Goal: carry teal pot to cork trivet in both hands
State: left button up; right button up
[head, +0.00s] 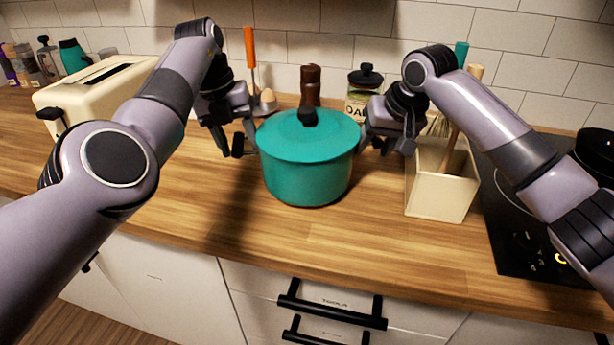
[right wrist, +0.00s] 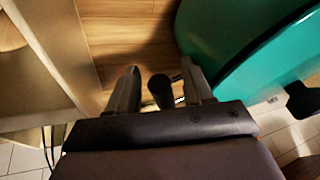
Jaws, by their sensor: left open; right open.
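The teal pot (head: 305,165), with its lid on and a black knob, stands upright on the wooden counter. It also shows in the right wrist view (right wrist: 230,45). My left gripper (head: 237,147) is open at the pot's left side; the left handle cannot be made out. My right gripper (head: 386,143) is open at the pot's right side. In the right wrist view, a dark handle (right wrist: 161,92) lies between the fingers of the right gripper (right wrist: 160,88), with gaps on both sides. No cork trivet is visible in these frames.
A cream utensil holder (head: 440,190) stands close to the right gripper, with the black hob (head: 520,225) beyond it. Behind the pot are a brown mill (head: 310,85) and a glass jar (head: 362,95). A cream toaster (head: 95,95) stands left. Counter in front is clear.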

jog(key=v, duration=0.7)
jog(key=shift+d, duration=0.15)
jog(key=shift+s, duration=0.15)
